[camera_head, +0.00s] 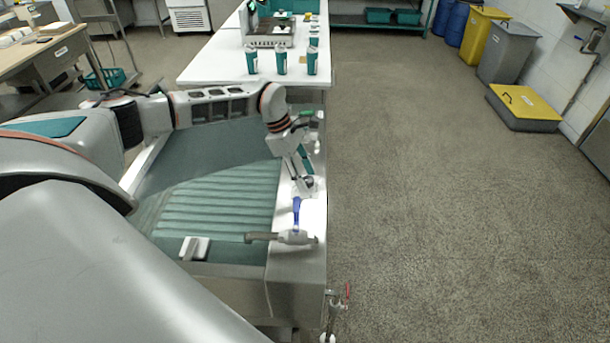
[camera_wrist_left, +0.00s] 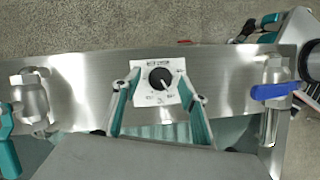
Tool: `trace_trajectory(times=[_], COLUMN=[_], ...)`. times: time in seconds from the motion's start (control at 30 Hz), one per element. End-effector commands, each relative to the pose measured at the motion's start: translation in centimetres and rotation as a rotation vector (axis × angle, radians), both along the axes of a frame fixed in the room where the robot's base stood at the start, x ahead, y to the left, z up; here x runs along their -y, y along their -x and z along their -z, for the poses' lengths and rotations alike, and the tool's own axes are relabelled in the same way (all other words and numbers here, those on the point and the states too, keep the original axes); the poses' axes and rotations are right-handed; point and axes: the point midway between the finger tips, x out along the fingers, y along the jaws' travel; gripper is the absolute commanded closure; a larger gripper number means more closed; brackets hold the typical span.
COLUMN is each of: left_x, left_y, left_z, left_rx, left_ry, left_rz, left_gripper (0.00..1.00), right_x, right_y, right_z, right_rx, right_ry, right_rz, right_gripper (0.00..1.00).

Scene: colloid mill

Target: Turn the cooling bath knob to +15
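The cooling bath knob (camera_wrist_left: 160,78) is a round black dial on a white label plate (camera_wrist_left: 158,97), set in a steel panel in the left wrist view. The knob has a pale pointer mark, but the scale is too small to read. My left gripper (camera_wrist_left: 161,94) is open, with one finger on each side of the plate. The knob lies between the fingers, and no contact shows. In the head view my left gripper (camera_head: 302,183) points down at the bath's right ledge, and the knob cannot be made out there. My right gripper is not in view.
A tap with a blue lever (camera_head: 297,210) stands close on the near side of the gripper; the lever also shows in the wrist view (camera_wrist_left: 272,91). Another tap (camera_wrist_left: 32,100) stands at left there. Teal cups (camera_head: 282,62) stand on the white counter. Open floor lies right.

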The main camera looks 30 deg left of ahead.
Motion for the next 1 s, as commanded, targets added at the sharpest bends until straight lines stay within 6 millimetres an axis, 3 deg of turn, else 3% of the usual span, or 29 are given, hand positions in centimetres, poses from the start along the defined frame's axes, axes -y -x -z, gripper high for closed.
trace_trajectory(times=[0.37,0.8,1.0], left_x=[-0.3,-3.3,-4.2], left_y=[0.1,0.9,1.2], left_z=[-0.7,-8.2,-10.5], left_rx=[0.001,0.003,0.002], left_ry=[0.001,0.0,0.0], left_rz=[-0.001,-0.002,-0.001], left_gripper=[0.58,0.58,0.58], right_x=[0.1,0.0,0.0], right_y=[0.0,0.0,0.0], right_z=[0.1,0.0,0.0], right_rx=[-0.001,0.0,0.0], right_ry=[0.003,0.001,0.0], right_rz=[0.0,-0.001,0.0], right_gripper=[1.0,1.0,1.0])
